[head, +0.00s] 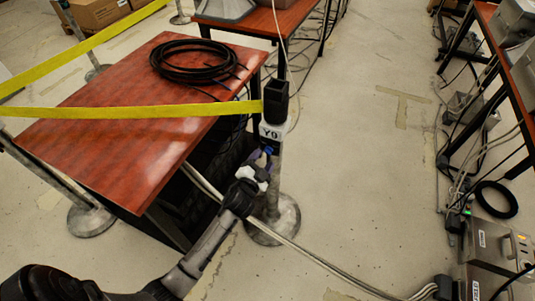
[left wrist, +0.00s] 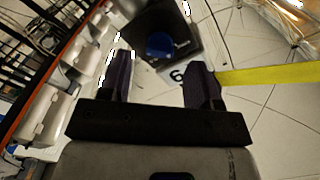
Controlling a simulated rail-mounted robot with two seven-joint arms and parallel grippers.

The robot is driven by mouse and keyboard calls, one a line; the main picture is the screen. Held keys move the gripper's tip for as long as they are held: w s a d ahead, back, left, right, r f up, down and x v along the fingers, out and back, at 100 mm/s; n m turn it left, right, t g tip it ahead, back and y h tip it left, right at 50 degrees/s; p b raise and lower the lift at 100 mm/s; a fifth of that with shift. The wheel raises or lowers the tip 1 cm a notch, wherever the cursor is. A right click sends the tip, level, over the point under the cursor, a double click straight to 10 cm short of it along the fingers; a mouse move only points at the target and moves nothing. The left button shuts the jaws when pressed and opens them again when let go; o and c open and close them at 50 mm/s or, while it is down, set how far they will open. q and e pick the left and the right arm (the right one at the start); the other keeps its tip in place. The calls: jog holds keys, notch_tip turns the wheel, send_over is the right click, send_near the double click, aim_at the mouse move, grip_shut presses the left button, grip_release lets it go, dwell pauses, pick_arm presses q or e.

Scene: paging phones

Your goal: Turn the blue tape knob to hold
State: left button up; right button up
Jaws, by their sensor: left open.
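The blue tape knob (left wrist: 160,46) is a round blue knob on the dark head of a barrier post in the left wrist view. In the head view a small blue patch of it (head: 268,150) shows just below the post's white "Y9" label (head: 270,132), largely hidden by my gripper. My left gripper (head: 263,163) is at the post head, its dark fingers spread wide. In the left wrist view the knob appears between the open fingers (left wrist: 160,60); contact cannot be told. The knob's setting marks are unreadable. My right gripper is not in view.
Yellow tape (head: 150,111) runs left from the post head across a red-brown table (head: 120,130). A coiled black cable (head: 190,62) lies on the table. The post's round base (head: 272,222) stands beside pale floor cables. Metal boxes (head: 490,245) are at right; the middle floor is clear.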

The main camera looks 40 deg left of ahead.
aim_at(267, 153)
pick_arm(q)
jog(key=shift+b+x, duration=0.55)
jog(key=shift+x, duration=1.7)
jog(key=shift+c, duration=0.4)
jog(key=c, duration=0.8)
jog(key=shift+c, duration=0.2)
